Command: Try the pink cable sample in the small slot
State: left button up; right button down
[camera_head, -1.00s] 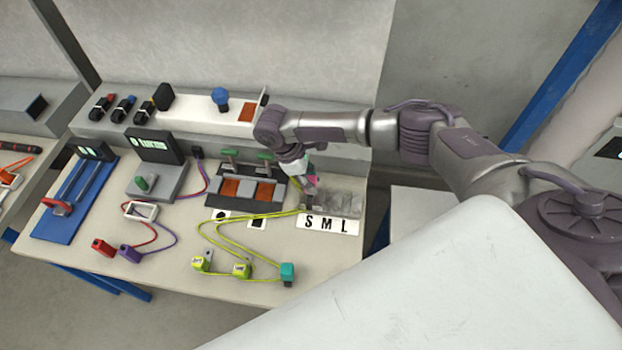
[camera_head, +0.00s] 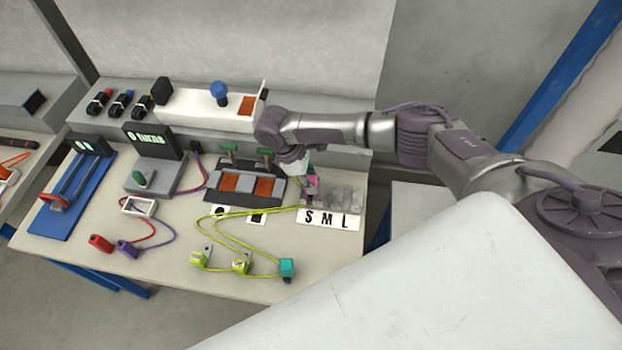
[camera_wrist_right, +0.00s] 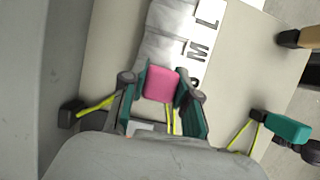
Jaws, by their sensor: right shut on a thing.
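The pink cable sample (camera_wrist_right: 161,84) is held between the green-padded fingers of my right gripper (camera_wrist_right: 163,97), which is shut on it. A yellow-green cable trails from it. In the head view the right gripper (camera_head: 306,184) points down at the left, S end of the slot block (camera_head: 342,196), with a bit of the pink sample (camera_head: 313,183) showing. The block is grey and glassy, with an S M L label (camera_head: 330,219) in front. The small slot is hidden by the gripper, so I cannot tell whether the sample is inside it. My left gripper is not in view.
Yellow-green connectors (camera_head: 240,266) and a teal one (camera_head: 287,267) lie on the table (camera_head: 170,275) in front. A dark fixture with orange pads (camera_head: 232,183) stands just left of the gripper. Red (camera_head: 100,243) and purple (camera_head: 128,249) plugs lie farther left.

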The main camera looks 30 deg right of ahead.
jog(key=c, duration=0.8)
grip_release()
jog(key=v, duration=1.2)
